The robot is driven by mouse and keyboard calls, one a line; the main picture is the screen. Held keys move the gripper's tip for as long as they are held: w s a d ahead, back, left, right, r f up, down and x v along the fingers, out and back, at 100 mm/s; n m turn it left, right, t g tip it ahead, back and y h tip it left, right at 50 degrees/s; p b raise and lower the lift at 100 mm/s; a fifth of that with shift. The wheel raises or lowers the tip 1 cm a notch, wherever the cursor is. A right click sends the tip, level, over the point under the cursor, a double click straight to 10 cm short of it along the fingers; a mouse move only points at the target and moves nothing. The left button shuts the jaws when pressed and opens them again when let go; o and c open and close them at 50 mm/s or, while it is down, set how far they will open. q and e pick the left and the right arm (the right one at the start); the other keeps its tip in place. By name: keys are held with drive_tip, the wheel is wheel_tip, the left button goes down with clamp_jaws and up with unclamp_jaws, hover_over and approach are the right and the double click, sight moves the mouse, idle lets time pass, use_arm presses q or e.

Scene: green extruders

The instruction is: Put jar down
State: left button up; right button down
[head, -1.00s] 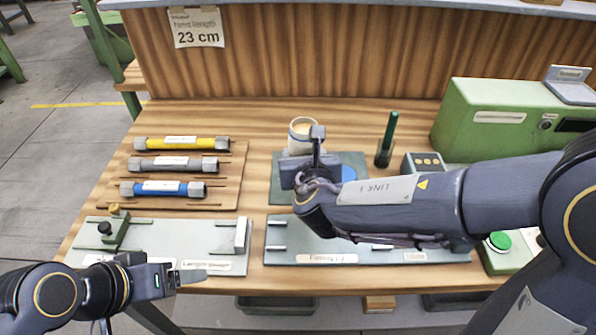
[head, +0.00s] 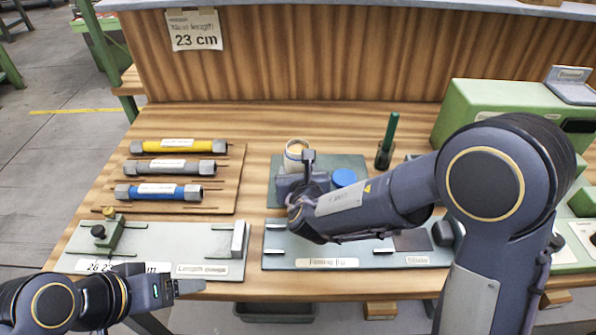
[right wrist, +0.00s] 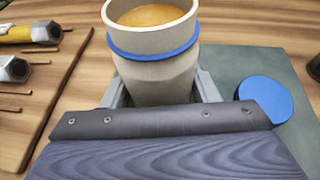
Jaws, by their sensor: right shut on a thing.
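The jar (head: 294,153) is a pale cup-like vessel with an orange-brown content and a blue band, upright at the far side of my right gripper. The right wrist view shows the jar (right wrist: 155,70) between the two grey fingers of my right gripper (right wrist: 160,92), which is shut on it. The jar is over the grey-green mat (head: 352,163); its base is hidden, so I cannot tell whether it touches. A round blue lid (head: 343,178) lies on the mat to the right of the jar; it also shows in the right wrist view (right wrist: 266,99). My left gripper (head: 190,287) is empty at the front left; its jaw gap is unclear.
Yellow, grey and blue tubes lie on a wooden board (head: 228,188) at left. A green machine (head: 460,108) is at right. Two plates (head: 160,240) (head: 290,255) line the front edge.

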drive_tip(key=shift+f, duration=0.15)
drive_tip(key=c, duration=0.5)
unclamp_jaws()
drive_tip(key=shift+r, duration=0.35)
drive_tip(key=v, duration=1.2)
drive_tip(key=shift+a+f, duration=0.1)
drive_tip(key=shift+f, duration=0.1)
